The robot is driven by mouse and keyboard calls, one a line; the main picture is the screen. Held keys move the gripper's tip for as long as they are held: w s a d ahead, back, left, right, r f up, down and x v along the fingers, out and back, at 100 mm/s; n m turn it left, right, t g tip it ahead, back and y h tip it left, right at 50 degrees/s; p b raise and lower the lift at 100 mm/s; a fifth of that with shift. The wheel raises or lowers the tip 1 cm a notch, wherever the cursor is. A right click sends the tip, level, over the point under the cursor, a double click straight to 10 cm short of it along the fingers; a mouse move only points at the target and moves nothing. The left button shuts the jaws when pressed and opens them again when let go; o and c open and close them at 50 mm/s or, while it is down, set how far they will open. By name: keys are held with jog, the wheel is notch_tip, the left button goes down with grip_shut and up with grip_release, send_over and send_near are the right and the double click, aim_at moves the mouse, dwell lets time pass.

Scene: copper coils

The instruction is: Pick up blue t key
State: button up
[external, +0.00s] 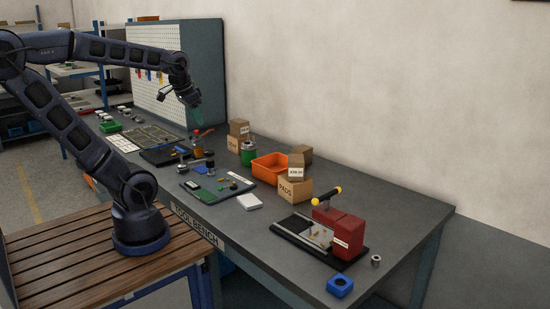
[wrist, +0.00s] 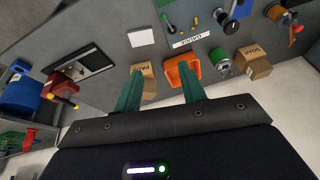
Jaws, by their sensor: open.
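I cannot identify the blue T key with certainty. A small blue piece (external: 181,150) lies on the dark tray near the middle of the bench in the external view. A small blue item (wrist: 219,15) shows near the top of the wrist view; I cannot tell if it is the same piece. A small blue tool (external: 148,75) also hangs on the pegboard. My gripper (external: 196,116) is raised above the bench near the pegboard's right end. In the wrist view my gripper (wrist: 162,73) has its teal fingers apart, with nothing held between them.
An orange bin (external: 270,168), cardboard boxes (external: 295,190) and a green spool (external: 248,153) stand along the wall side. A red press (external: 340,230) and a blue block (external: 340,285) are at the near right end. The pegboard (external: 150,55) rises at the far end.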

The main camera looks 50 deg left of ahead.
jog(key=w+a+f+m+g, duration=0.1)
jog(key=w+a+f+m, duration=0.25)
jog(key=w+a, duration=0.4)
jog(key=w+a+f+m+g, duration=0.2)
jog(key=w+a+m, duration=0.25)
jog(key=a, duration=0.65)
jog(key=a+f+m, duration=0.2)
jog(key=a+f, duration=0.2)
jog(key=a, duration=0.3)
jog(key=w+a+f+m, duration=0.1)
jog(key=a+f+m, duration=0.1)
jog(key=a+f, duration=0.2)
jog(key=a+f+m+g, duration=0.1)
jog(key=a+f, duration=0.3)
jog(key=a, duration=0.6)
jog(key=shift+w+a+f+m, duration=0.2)
jog(key=shift+w+f+m, duration=0.1)
jog(key=shift+m, duration=0.4)
jog(key=shift+a+f, duration=0.1)
jog(key=shift+f, duration=0.1)
send_over(181, 159)
jog(key=w, duration=0.1)
jog(key=f, duration=0.5)
jog(key=shift+a+f, duration=0.15)
jog(key=shift+a, duration=0.1)
jog(key=shift+s+f, duration=0.15)
jog(key=shift+f, duration=1.15)
jog(key=shift+s+f, duration=0.15)
jog(key=shift+f, duration=1.1)
jog(key=shift+c, duration=0.2)
